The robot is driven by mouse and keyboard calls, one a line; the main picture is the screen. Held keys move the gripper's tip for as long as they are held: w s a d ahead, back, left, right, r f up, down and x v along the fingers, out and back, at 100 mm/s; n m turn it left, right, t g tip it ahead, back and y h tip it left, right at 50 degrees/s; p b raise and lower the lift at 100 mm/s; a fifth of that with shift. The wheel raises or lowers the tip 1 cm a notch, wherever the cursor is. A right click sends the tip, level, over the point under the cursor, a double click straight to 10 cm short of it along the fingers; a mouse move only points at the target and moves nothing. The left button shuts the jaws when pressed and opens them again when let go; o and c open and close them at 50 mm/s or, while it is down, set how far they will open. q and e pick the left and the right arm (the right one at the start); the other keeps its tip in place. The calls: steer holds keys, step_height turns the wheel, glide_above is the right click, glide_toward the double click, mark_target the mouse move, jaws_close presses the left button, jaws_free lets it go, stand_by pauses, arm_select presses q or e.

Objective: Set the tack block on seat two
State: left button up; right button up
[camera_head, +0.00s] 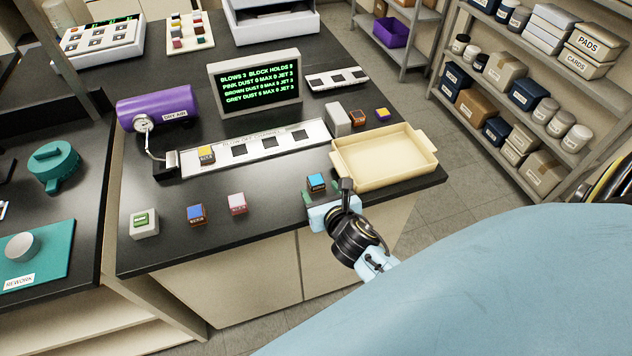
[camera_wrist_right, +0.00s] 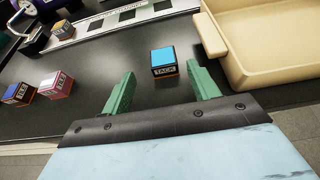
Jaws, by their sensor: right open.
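The tack block (camera_head: 316,182), blue on top with a dark label, stands on the black bench left of the cream tray; the right wrist view shows it upright and reads TACK (camera_wrist_right: 165,62). My right gripper (camera_head: 322,191) is open, its green fingers (camera_wrist_right: 161,82) pointing at the block from the front, one on each side of its line, with nothing held. The white seat strip (camera_head: 222,166) runs behind, with a row of dark square seats. A yellow-topped block (camera_head: 206,154) sits at its left end. The second square from the left (camera_head: 239,150) looks empty. My left gripper is not in view.
The cream tray (camera_head: 388,168) stands close right of the tack block. A blue block (camera_head: 196,215) and a pink block (camera_head: 237,204) stand to the left. A purple dry-air cylinder (camera_head: 160,106) with a nozzle is at the strip's left end. A display (camera_head: 255,82) stands behind the strip.

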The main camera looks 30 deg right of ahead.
mark_target(316, 179)
steer(key=shift+d+r+x, duration=0.1)
steer(key=shift+x, duration=1.4)
steer(key=shift+d+r+x, duration=0.1)
steer(key=shift+d+x, duration=0.05)
steer(key=shift+x, duration=1.35)
steer(key=c, duration=1.1)
steer(key=shift+o, duration=0.2)
steer(key=shift+r, duration=0.15)
step_height(316, 179, up, 10)
steer(key=p, duration=0.2)
steer(key=shift+p, duration=0.3)
